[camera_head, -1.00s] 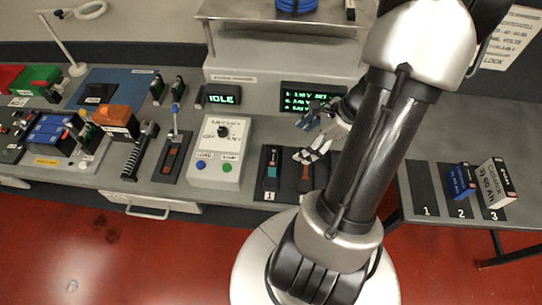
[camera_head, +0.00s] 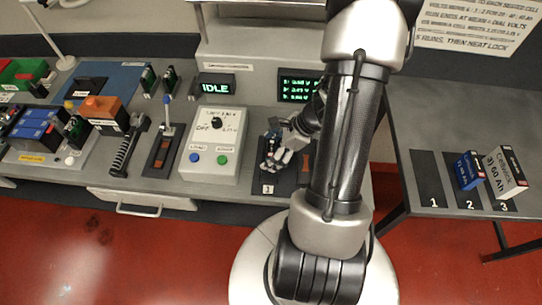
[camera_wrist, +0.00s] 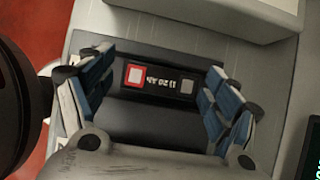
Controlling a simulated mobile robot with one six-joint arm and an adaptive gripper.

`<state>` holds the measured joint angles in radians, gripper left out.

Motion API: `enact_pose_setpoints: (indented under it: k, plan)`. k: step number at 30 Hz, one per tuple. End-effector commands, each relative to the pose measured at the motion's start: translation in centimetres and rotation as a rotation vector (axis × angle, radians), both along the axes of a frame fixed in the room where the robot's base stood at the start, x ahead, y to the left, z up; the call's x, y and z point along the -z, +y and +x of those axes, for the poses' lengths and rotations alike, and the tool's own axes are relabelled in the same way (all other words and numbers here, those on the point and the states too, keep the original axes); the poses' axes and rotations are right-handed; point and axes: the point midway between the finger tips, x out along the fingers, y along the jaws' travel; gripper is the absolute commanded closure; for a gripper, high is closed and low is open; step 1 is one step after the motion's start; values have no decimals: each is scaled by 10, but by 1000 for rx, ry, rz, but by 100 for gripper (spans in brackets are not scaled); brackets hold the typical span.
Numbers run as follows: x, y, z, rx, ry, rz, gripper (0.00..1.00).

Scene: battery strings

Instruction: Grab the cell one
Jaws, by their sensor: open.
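Cell one (camera_wrist: 162,78) is dark, with "1) 20 Ah" printed on top, a red-and-white square at one end and a grey square at the other. In the wrist view it lies between the two sets of blue finger pads, with a gap on each side. My gripper (camera_wrist: 158,92) is open over it. In the head view my gripper (camera_head: 279,158) is above the bay marked 1 (camera_head: 268,189) on the bench and hides most of the cell.
A control box (camera_head: 214,145) with a dial and buttons stands left of the bay. A display reads IDLE (camera_head: 216,87). On the right table (camera_head: 415,120), a blue cell (camera_head: 467,172) and a white cell (camera_head: 506,174) stand at spots 2 and 3; spot 1 is empty.

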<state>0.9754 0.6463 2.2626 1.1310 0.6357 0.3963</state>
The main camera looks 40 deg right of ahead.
Motion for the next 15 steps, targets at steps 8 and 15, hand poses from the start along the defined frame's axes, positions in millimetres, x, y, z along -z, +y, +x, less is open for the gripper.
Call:
enact_pose_setpoints:
  k: [8,15]
  plan:
    - [4,2,2,1,1,-1,18]
    - [4,2,2,1,0,0,32]
